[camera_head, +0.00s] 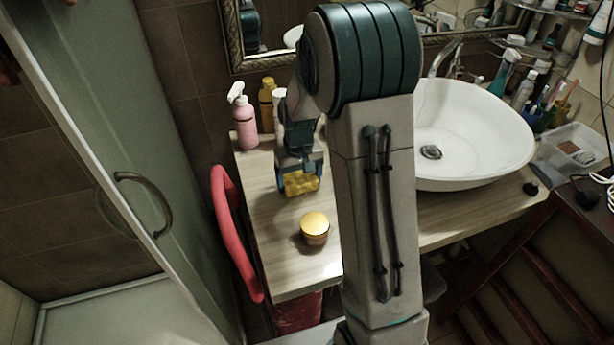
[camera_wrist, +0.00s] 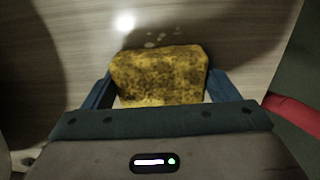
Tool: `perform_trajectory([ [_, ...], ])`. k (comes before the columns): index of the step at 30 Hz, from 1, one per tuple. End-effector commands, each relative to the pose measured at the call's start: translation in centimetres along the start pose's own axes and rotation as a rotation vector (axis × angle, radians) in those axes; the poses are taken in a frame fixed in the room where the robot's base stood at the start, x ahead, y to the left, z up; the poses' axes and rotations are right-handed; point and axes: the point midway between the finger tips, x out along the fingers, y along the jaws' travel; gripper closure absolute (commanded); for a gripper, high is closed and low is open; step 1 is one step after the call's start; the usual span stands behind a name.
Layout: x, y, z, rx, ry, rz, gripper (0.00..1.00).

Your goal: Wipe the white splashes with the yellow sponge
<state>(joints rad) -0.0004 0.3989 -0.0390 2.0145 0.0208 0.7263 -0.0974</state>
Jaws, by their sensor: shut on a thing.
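The yellow sponge (camera_head: 300,183) is held between the fingers of my gripper (camera_head: 299,170), above or on the left part of the wooden counter; I cannot tell whether it touches the surface. In the wrist view the sponge (camera_wrist: 160,75), with dark mottling, sits between the two blue fingers of my gripper (camera_wrist: 158,92). Small white splashes (camera_wrist: 160,38) show on the counter just beyond the sponge's upper edge. A bright round spot nearby looks like a light reflection. In the head view I cannot make out the splashes.
A gold-lidded jar (camera_head: 314,228) stands on the counter (camera_head: 280,265) nearer the front. A pink pump bottle (camera_head: 243,120) and yellow bottle (camera_head: 267,100) stand at the back left. A white basin (camera_head: 470,135) is at right. A red curved rail (camera_head: 236,235) runs along the left edge.

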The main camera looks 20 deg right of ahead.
Motion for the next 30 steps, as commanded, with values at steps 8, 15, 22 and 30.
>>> perform_trajectory([
  [8,-0.2,-1.9,0.0,0.012,-0.001,-0.001,0.41],
  [15,-3.5,-1.6,0.0,0.016,-0.002,0.000,0.41],
  [22,-5.6,-1.7,-0.1,0.015,0.000,0.000,0.41],
  [30,-7.9,-1.7,-0.1,0.015,-0.001,0.000,0.41],
])
